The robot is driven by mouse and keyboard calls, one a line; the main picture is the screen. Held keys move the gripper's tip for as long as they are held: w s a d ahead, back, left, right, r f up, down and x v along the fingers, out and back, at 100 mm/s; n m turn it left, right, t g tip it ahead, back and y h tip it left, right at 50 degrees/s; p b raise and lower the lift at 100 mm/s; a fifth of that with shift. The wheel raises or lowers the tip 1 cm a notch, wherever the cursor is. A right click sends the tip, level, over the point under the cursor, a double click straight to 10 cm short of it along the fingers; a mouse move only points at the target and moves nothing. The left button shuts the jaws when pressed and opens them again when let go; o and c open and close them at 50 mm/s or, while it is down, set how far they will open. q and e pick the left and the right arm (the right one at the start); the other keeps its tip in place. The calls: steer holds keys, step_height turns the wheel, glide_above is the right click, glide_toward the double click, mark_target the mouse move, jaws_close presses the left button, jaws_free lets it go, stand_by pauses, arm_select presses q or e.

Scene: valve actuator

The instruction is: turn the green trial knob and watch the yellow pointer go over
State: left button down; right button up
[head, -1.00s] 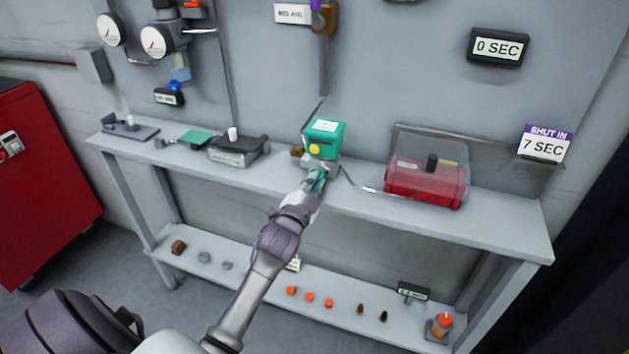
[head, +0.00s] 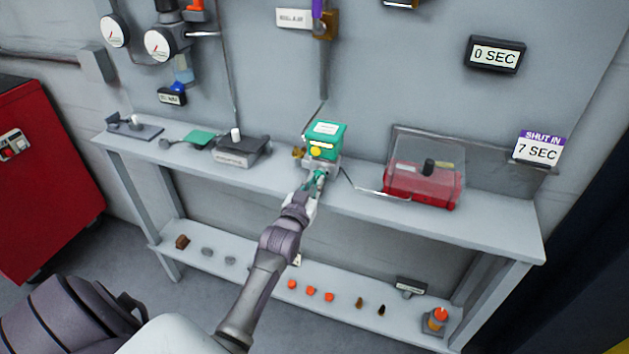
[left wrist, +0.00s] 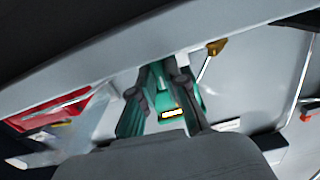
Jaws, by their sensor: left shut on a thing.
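The green actuator box (head: 334,132) stands on the bench shelf, with a pale label on top and a yellow spot (head: 316,152) on its front. This may be the pointer; its exact direction is too small to read. My left gripper (head: 319,180) reaches up to the box's lower front and is shut on a green part there, taken as the trial knob. In the left wrist view the dark fingers (left wrist: 162,92) close around green material with a small bright yellow-white strip. The knob is mostly hidden by the fingers. My right gripper is out of view.
A red box under a clear cover (head: 420,188) stands to the right on the bench (head: 480,228). A grey device (head: 240,152) and a flat green piece (head: 200,138) are to the left. Small parts lie on the lower shelf (head: 215,275). A red cabinet (head: 50,190) is far left.

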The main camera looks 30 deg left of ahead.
arm_select(q)
steer(key=shift+n, duration=0.5)
steer(key=c, duration=1.5)
jaws_free()
steer(key=shift+o, duration=0.2)
steer(key=v, duration=1.2)
steer(key=shift+f, duration=0.15)
